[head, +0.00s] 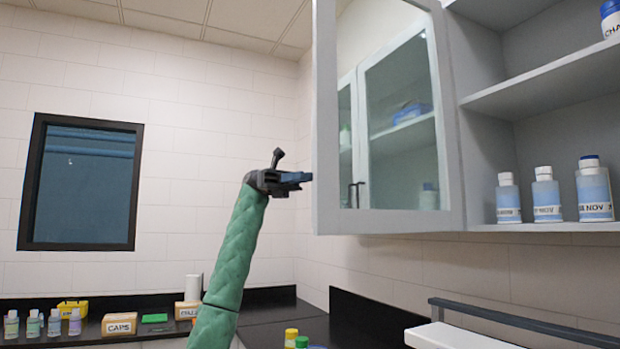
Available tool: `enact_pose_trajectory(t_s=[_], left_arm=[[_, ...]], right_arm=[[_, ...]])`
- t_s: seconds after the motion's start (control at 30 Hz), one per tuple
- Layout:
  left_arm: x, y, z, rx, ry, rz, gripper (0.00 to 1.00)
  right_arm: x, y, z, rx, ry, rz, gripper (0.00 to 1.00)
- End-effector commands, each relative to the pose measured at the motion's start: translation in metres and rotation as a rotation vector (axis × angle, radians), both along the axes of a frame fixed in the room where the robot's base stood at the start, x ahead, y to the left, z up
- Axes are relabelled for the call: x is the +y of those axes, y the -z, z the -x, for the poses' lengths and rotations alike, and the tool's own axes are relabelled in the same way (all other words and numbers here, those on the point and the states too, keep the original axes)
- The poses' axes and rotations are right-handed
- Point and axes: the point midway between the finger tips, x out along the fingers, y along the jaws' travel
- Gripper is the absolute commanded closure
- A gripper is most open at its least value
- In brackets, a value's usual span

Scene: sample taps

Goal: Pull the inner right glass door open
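A grey-framed glass door (451,190) stands swung out from the wall cabinet, with the open shelves to its right. Through its pane I see two more glass doors, which look closed. The right one of these (433,85) shows shelves behind its glass. Two dark handles (356,195) sit side by side where these two doors meet. My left gripper (301,178) is just left of the near door's outer edge, fingers pointing right. I cannot tell whether it touches that edge or how wide its fingers are apart. My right gripper is not in view.
A dark rail (520,321) runs at lower right. The space left of my gripper is free.

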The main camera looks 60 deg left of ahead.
Motion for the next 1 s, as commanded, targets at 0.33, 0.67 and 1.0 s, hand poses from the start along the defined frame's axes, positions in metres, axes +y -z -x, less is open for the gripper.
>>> enact_pose_trajectory(t_s=[0.33,0.67,1.0], left_arm=[[0.02,0.0,0.004,0.0,0.0,-0.001,0.85],[0.02,0.0,0.004,0.0,0.0,0.0,0.85],[0.02,0.0,0.004,-0.001,0.0,0.0,0.85]], right_arm=[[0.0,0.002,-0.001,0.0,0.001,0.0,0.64],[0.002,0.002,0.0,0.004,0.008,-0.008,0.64],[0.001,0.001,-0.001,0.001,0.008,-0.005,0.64]])
